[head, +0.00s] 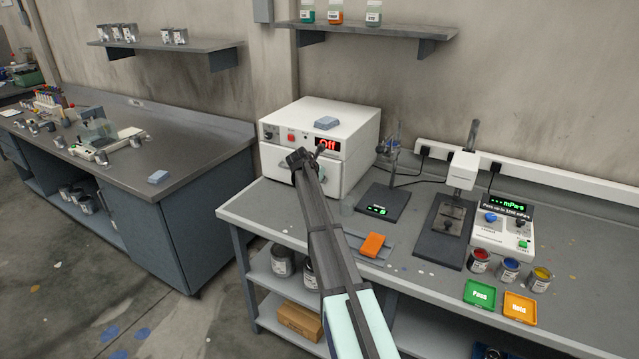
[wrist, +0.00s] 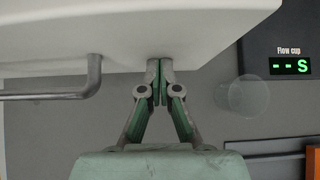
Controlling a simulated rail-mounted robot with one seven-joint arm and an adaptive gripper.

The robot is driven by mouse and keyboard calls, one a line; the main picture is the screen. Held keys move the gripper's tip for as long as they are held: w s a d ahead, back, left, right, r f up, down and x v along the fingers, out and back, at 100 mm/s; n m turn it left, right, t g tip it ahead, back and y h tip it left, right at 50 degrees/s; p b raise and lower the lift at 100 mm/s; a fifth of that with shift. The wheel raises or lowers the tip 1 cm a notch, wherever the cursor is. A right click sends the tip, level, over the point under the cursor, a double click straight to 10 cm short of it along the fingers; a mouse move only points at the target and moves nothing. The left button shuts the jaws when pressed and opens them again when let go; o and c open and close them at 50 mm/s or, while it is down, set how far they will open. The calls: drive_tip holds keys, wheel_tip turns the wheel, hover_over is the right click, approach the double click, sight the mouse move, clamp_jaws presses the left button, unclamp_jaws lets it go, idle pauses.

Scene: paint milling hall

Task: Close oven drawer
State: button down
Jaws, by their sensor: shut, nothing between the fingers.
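The white oven (head: 362,128) stands on the grey bench, with a red "Off" display. Its white drawer front (head: 273,165) is below the control panel, partly hidden by my arm. I cannot tell how far out the drawer is. My gripper (head: 304,156) is in front of the oven. In the wrist view, my gripper (wrist: 160,64) is shut and empty, its tips at the edge of the white drawer front (wrist: 200,30). The grey bar handle (wrist: 60,94) is left of the fingers, apart from them. Contact with the drawer is unclear.
A blue-grey block (head: 326,123) lies on the oven. The flow cup stand (head: 384,203) is close on the right, and its display shows in the wrist view (wrist: 290,66). An orange block (head: 373,245) lies nearer. A viscometer (head: 447,220) and paint cups (head: 509,270) are farther right.

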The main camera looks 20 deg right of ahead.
drive_tip(key=shift+w+d+r, duration=0.2)
drive_tip(key=shift+w+d, duration=0.05)
drive_tip(key=shift+d, duration=0.05)
drive_tip(key=shift+s, duration=0.1)
